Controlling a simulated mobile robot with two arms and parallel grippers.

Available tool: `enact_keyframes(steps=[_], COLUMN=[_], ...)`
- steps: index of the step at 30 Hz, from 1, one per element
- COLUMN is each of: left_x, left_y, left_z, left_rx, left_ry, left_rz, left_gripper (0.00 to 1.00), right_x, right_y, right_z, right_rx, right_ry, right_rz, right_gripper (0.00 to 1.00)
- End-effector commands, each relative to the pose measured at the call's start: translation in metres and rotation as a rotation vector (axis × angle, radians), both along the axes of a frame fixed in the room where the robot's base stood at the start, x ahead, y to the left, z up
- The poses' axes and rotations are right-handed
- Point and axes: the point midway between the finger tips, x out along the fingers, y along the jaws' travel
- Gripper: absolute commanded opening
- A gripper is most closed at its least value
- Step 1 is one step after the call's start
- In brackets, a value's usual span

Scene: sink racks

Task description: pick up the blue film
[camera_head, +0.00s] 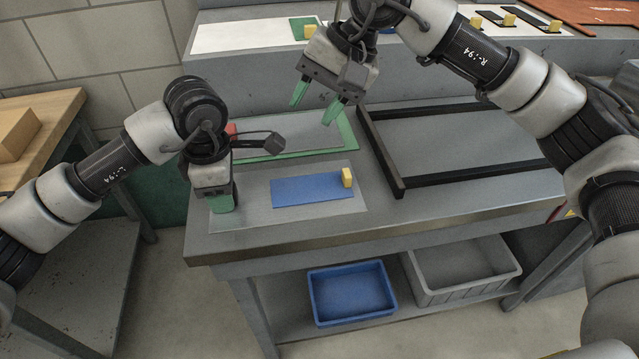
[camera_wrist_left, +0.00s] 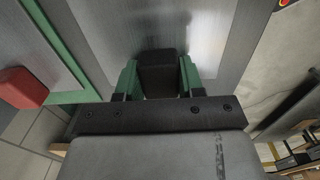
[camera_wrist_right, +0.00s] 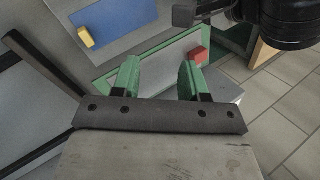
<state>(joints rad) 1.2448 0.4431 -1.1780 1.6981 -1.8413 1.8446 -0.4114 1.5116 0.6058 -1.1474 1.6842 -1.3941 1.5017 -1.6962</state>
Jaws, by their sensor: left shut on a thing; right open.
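The blue film (camera_head: 305,191) lies flat on a thin grey sheet (camera_head: 235,218) near the bench's front edge. A yellow block (camera_head: 347,177) sits at its right end. The film also shows at the top of the right wrist view (camera_wrist_right: 122,22). My left gripper (camera_head: 223,203) is at the sheet's left end, beside the film and apart from it. It is shut on a black block (camera_wrist_left: 160,72), seen between its green fingers in the left wrist view. My right gripper (camera_head: 320,98) is open and empty, above the green-framed panel behind the film; it also shows in the right wrist view (camera_wrist_right: 160,78).
The green-framed panel (camera_head: 350,132) carries a red block (camera_wrist_right: 196,55). A black frame (camera_head: 396,180) lies to the right of the film. Blue (camera_head: 315,300) and grey (camera_head: 425,290) bins stand on the shelf below. A wooden table (camera_head: 45,160) stands at the left.

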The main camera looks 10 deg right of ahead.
Motion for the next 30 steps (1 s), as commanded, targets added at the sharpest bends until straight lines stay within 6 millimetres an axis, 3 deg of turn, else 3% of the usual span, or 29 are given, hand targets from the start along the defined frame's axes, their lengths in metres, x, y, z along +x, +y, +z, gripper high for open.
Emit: enact_keyframes(steps=[3, 9, 21, 30], left_x=[0.000, 0.000, 0.000, 0.000], left_y=[0.000, 0.000, 0.000, 0.000], left_z=[-0.001, -0.001, -0.001, -0.001], left_rx=[0.001, 0.001, 0.001, 0.001], left_ry=[0.001, 0.002, 0.002, 0.002], left_rz=[0.000, 0.000, 0.000, 0.000], left_gripper=[0.17, 0.17, 0.17, 0.17], right_x=[-0.012, -0.022, -0.023, -0.024], right_y=[-0.020, -0.043, -0.047, -0.050], right_z=[-0.011, -0.018, -0.077, -0.105], right_rx=[-0.256, -0.474, -0.498, -0.498], right_ry=[-0.039, -0.034, -0.029, -0.027], right_rz=[0.171, 0.323, 0.344, 0.342], right_gripper=[0.44, 0.44, 0.44, 0.44])
